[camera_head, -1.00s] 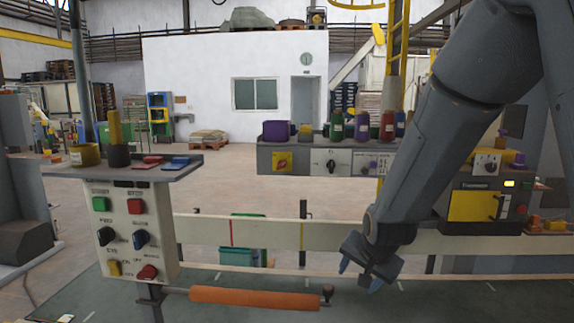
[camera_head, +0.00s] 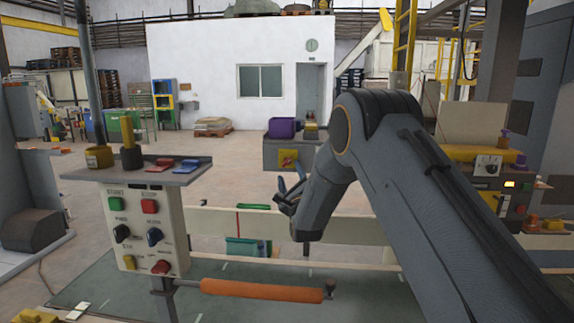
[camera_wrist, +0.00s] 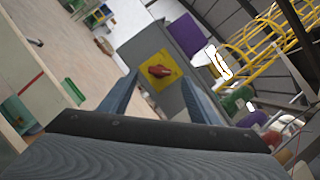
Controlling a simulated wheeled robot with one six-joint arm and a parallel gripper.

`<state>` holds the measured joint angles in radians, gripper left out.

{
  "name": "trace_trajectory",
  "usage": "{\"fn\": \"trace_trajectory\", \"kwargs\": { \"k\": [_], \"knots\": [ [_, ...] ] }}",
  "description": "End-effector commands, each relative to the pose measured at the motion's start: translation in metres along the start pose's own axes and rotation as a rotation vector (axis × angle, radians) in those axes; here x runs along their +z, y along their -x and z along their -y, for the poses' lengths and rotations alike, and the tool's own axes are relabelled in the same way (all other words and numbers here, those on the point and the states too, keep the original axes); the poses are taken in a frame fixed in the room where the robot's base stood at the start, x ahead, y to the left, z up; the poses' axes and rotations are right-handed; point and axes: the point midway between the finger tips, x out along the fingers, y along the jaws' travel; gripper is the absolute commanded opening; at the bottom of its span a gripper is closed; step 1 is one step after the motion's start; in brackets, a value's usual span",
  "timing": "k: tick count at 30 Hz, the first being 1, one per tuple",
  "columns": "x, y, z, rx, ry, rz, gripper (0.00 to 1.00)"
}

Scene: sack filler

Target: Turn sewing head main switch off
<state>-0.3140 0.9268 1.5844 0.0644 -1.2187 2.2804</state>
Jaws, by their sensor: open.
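A red rotary switch (camera_head: 288,160) sits on a yellow plate on the front of a grey box (camera_head: 270,154) beyond the rail. It also shows in the wrist view, where the red knob (camera_wrist: 159,71) is centred on its yellow plate (camera_wrist: 152,80), between and beyond my fingers. Any lettering on it is too small to read. My gripper (camera_head: 286,190) is open and empty, just below the switch in the head view and apart from it. In the wrist view my gripper (camera_wrist: 160,84) points toward the switch. My arm hides the right part of the box.
A control panel (camera_head: 142,232) with buttons and knobs stands at left under a grey shelf. An orange roller (camera_head: 262,290) lies low in front. A purple bin (camera_head: 283,128) sits on the box. Another control box (camera_head: 493,190) stands at right. A pale rail runs across.

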Motion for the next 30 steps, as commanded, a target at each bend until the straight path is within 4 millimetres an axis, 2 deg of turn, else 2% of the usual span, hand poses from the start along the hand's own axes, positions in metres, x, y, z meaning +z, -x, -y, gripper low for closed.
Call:
{"fn": "trace_trajectory", "kwargs": {
  "k": [6, 12, 18, 25, 26, 30],
  "knots": [
    [0.0, -0.032, 0.001, 0.001, 0.002, -0.001, 0.56],
    [0.0, -0.054, 0.001, 0.001, 0.002, -0.001, 0.56],
    [-0.001, -0.062, 0.0, 0.002, 0.003, -0.002, 0.56],
    [-0.001, -0.063, 0.0, 0.002, 0.003, -0.002, 0.56],
    [-0.001, -0.063, 0.0, 0.002, 0.003, -0.002, 0.55],
    [-0.001, -0.063, 0.0, 0.002, 0.003, -0.002, 0.31]
  ]
}}
